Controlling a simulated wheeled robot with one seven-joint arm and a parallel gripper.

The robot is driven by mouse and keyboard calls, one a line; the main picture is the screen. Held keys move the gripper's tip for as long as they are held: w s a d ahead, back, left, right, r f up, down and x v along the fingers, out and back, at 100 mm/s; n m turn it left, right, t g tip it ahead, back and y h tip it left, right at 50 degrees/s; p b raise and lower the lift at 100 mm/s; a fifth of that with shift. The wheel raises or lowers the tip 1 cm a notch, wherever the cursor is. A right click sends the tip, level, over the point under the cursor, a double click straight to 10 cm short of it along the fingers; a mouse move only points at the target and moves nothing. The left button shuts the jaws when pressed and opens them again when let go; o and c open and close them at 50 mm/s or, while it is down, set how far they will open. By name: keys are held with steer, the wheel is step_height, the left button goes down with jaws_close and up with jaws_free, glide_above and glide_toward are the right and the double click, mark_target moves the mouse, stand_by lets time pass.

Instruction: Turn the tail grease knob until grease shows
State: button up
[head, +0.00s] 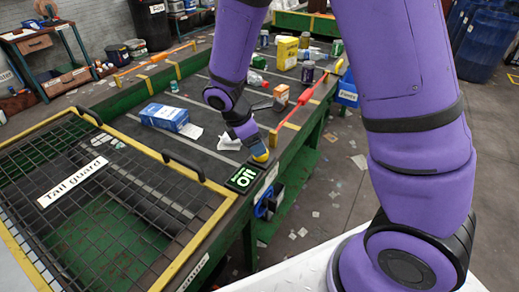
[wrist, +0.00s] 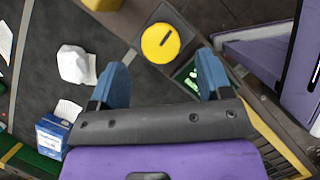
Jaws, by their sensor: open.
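The tail grease knob (wrist: 160,43) is a round yellow disc with a short dark mark on its face, on a dark square base in the wrist view. In the head view a bit of the yellow knob (head: 261,157) shows beneath my gripper (head: 258,144). My gripper also shows in the wrist view (wrist: 161,62) with its two blue fingers wide apart and nothing between them. The knob lies just beyond the fingertips, between their lines. A dark panel with green lit marks (head: 242,178) sits beside the knob. It is partly hidden by the right finger in the wrist view (wrist: 190,76).
The mesh tail guard (head: 72,182) with a yellow frame covers the belt end at left. A blue and white box (head: 164,117) and crumpled white paper (head: 229,141) lie on the belt nearby. A red bar (head: 306,98) runs along the belt's right edge.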

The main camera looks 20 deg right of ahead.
steer(key=shift+x, duration=2.2)
steer(key=c, duration=0.9)
